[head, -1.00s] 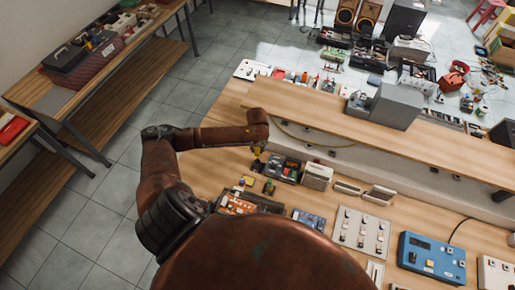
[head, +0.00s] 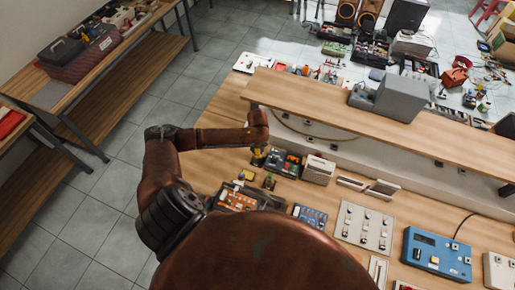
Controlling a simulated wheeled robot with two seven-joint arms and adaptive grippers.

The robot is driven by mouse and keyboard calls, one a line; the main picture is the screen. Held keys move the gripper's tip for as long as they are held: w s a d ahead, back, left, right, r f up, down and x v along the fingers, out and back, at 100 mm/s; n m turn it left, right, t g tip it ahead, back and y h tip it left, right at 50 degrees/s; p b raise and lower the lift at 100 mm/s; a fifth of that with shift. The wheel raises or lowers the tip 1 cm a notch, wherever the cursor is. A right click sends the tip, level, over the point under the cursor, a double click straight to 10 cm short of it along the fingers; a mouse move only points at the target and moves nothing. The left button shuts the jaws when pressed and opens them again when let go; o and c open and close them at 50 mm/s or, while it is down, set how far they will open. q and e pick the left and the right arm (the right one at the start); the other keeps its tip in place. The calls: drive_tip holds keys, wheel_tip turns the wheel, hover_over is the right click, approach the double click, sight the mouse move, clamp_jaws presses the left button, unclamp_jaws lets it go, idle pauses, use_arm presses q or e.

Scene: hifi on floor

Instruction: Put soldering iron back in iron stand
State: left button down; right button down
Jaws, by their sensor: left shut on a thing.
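My left gripper (head: 258,154) points down over the far left part of the workbench (head: 215,165), under the end of my brown arm. It is small in the head view and partly hidden by the wrist. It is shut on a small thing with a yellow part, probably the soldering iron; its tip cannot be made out. Several dark trays with small coloured parts (head: 282,161) lie just right of the gripper. I cannot pick out the iron stand with certainty. My right gripper is not in view.
A raised wooden shelf (head: 330,103) runs along the back of the bench, with a grey box (head: 400,97) on it. A white box (head: 319,170), a panel of switches (head: 364,227) and a blue instrument (head: 436,253) stand to the right. Bare wood shows left of the gripper.

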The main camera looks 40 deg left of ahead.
use_arm(q)
drive_tip(key=c, duration=1.7)
unclamp_jaws()
drive_tip(key=o, duration=0.6)
drive_tip(key=shift+c, duration=0.2)
wheel_tip(320, 180, up, 4)
drive_tip(key=p, duration=0.4)
wheel_tip(320, 180, up, 3)
drive_tip(key=p, duration=0.3)
drive_tip(key=shift+p, duration=0.3)
